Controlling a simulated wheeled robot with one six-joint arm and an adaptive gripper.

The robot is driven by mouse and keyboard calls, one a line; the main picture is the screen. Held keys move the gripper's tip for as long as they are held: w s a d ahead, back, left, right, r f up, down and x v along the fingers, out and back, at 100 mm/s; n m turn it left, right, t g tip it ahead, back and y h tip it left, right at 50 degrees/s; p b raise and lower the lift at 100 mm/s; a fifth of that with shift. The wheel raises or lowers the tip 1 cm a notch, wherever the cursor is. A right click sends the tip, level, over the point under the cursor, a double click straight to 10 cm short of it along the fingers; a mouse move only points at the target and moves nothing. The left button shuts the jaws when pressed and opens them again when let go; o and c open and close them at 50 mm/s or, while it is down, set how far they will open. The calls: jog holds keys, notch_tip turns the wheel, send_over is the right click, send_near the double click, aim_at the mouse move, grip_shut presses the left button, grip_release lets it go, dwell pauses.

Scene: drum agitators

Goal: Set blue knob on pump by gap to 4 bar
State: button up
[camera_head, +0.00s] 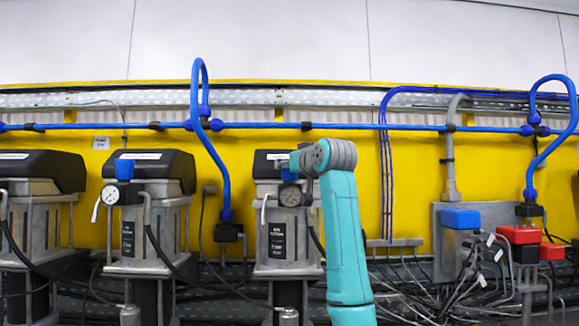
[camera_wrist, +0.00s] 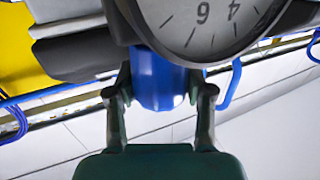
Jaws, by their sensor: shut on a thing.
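The pump by the gap (camera_head: 287,225) stands in the middle of the head view, with a black top and a grey body. In the wrist view the gauge (camera_wrist: 205,20) is cut off by the top edge; the figures 6 and 4 show, but no needle is visible. The blue knob (camera_wrist: 158,82) sits between the two fingers of my gripper (camera_wrist: 160,98), which is shut on it.
Another pump with a blue knob (camera_head: 124,169) and gauge stands to the left, and a further pump (camera_head: 42,172) at the far left. A blue hose (camera_head: 219,165) hangs left of the middle pump. Cables and a grey panel with blue (camera_head: 460,218) and red boxes (camera_head: 518,235) are to the right.

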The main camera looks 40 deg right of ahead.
jog(key=shift+a+m+h, duration=0.1)
jog(key=shift+m+h, duration=0.3)
jog(key=shift+h, duration=0.2)
jog(key=m+g+h, duration=0.2)
jog(key=m+h, duration=0.1)
jog(key=h, duration=0.1)
jog(key=shift+w, duration=0.1)
jog(key=m+g+h, duration=0.4)
jog(key=h, duration=0.1)
jog(key=shift+g, duration=0.4)
jog(key=m+g+h, duration=0.3)
jog(key=m+g, duration=0.1)
jog(key=g, duration=0.1)
jog(key=shift+g, duration=0.4)
jog(key=shift+m+g+h, duration=0.5)
jog(key=shift+m+g, duration=0.9)
jog(key=shift+g, duration=0.3)
jog(key=shift+m+g, duration=0.7)
jog(key=shift+g, duration=0.4)
jog(key=o, duration=1.2)
jog(key=shift+c, duration=0.2)
